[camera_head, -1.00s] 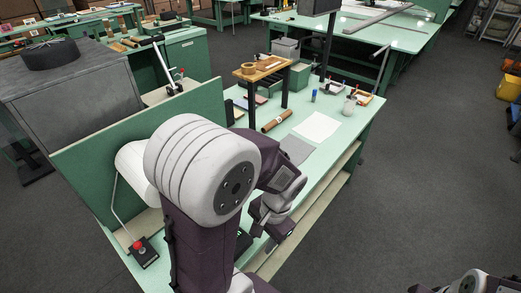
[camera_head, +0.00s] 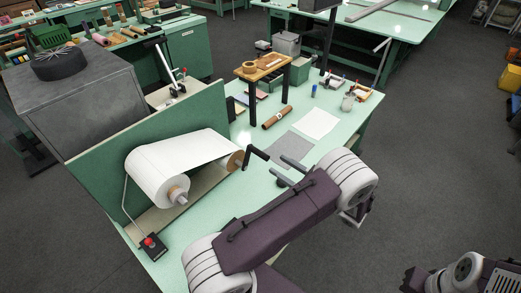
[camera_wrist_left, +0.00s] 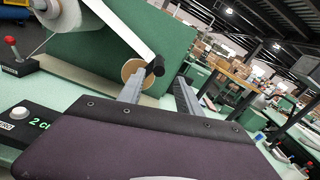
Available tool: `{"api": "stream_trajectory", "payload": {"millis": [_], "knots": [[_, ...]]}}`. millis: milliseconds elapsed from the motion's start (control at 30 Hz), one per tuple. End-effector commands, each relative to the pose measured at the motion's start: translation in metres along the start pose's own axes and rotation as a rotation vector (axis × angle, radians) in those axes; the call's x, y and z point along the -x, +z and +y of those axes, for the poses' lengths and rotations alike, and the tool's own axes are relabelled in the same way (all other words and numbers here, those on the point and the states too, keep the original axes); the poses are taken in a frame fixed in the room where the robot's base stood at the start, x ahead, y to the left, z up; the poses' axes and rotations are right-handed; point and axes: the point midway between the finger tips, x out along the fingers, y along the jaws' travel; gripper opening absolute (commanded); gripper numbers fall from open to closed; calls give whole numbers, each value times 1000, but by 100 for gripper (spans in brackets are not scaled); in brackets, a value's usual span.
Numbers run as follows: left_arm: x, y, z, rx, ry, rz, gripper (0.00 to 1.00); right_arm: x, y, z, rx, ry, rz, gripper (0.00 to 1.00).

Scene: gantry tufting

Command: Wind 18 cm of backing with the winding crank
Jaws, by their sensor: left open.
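The white backing roll (camera_head: 160,178) lies on its holder at the bench's left end, its sheet running to a wooden-ended take-up roller (camera_head: 237,160). The black winding crank (camera_head: 257,155) sticks out from that roller. My left gripper (camera_head: 283,174) is open and empty, just right of the crank handle and apart from it. In the left wrist view the crank handle (camera_wrist_left: 155,68) shows beyond the gap between my fingers (camera_wrist_left: 158,90). A black box with a green readout (camera_wrist_left: 40,124) starting "2 c" is partly hidden by my gripper. Only part of my right arm shows at bottom right.
A green panel (camera_head: 205,112) rises behind the roll. Grey and white sheets (camera_head: 318,123), a brown tube (camera_head: 277,117) and a small wooden stand (camera_head: 263,68) lie farther along the bench.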

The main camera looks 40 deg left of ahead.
Motion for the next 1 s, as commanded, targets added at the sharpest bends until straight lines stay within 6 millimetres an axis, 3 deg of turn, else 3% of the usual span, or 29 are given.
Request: {"api": "stream_trajectory", "payload": {"millis": [133, 500, 833, 867, 1000], "knots": [[-15, 3, 0, -2, 6, -2, 41, 8, -1, 0, 0, 0, 0, 0], [-84, 2, 2, -2, 8, 1, 41, 38, -4, -1, 0, 0, 0, 0], [-92, -1, 2, 0, 5, 2, 41, 38, -4, -1, 0, 0, 0, 0], [-92, -1, 2, 0, 5, 2, 39, 38, -4, -1, 0, 0, 0, 0], [-92, -1, 2, 0, 5, 2, 0, 38, -4, -1, 0, 0, 0, 0]]}}
